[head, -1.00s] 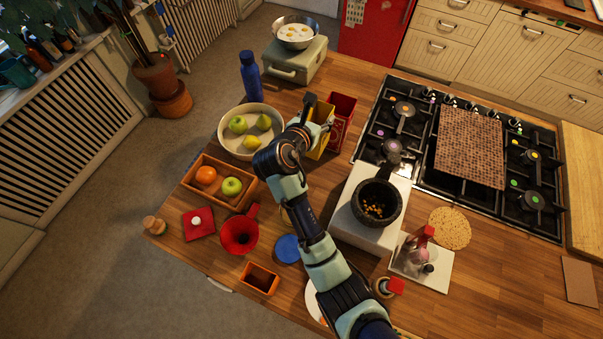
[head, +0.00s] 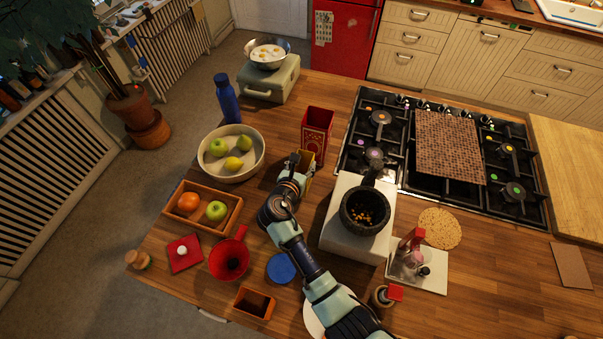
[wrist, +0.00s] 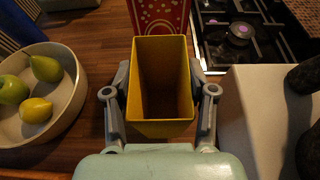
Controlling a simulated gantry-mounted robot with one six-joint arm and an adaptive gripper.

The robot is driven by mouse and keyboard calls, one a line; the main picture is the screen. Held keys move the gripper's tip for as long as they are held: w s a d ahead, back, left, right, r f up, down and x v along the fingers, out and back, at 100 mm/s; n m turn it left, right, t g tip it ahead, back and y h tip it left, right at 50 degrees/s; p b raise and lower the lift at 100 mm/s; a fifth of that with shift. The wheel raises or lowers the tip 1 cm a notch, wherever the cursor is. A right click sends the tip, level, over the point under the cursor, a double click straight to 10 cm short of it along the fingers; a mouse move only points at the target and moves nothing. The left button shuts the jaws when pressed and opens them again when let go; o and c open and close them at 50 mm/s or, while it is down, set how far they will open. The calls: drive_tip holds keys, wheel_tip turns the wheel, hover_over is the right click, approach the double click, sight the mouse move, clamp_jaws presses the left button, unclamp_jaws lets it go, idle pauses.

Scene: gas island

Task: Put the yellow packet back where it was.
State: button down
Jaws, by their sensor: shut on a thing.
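The yellow packet (wrist: 162,129) is an open-topped yellow box that looks empty inside. My gripper (wrist: 160,80) is shut on it, with one finger on each side. In the head view, my gripper (head: 300,166) and the packet (head: 309,168) are between the fruit bowl and the white block, on the near side of the red box (head: 317,130). The arm hides most of the packet there. The red box has a pale pattern and also shows just beyond the packet in the wrist view (wrist: 159,16). I cannot tell whether the packet touches the counter.
The cream bowl (head: 256,168) with several fruits stands to the left. The white block (head: 338,235) bearing a dark mortar (head: 364,212) stands to the right. The gas hob (head: 355,150) is beyond it. A blue bottle (head: 227,100) stands behind the bowl.

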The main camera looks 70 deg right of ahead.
wheel_tip(320, 180, down, 4)
drive_tip(key=shift+f+b, duration=0.1)
drive_tip(key=shift+b, duration=0.4)
drive_tip(key=shift+c, duration=1.8)
unclamp_jaws()
drive_tip(key=shift+f, duration=0.1)
drive_tip(key=shift+r, duration=0.25)
drive_tip(key=p+v, duration=0.1)
drive_tip(key=v, duration=1.1)
drive_tip(key=shift+p, duration=0.3)
drive_tip(key=shift+f, duration=0.1)
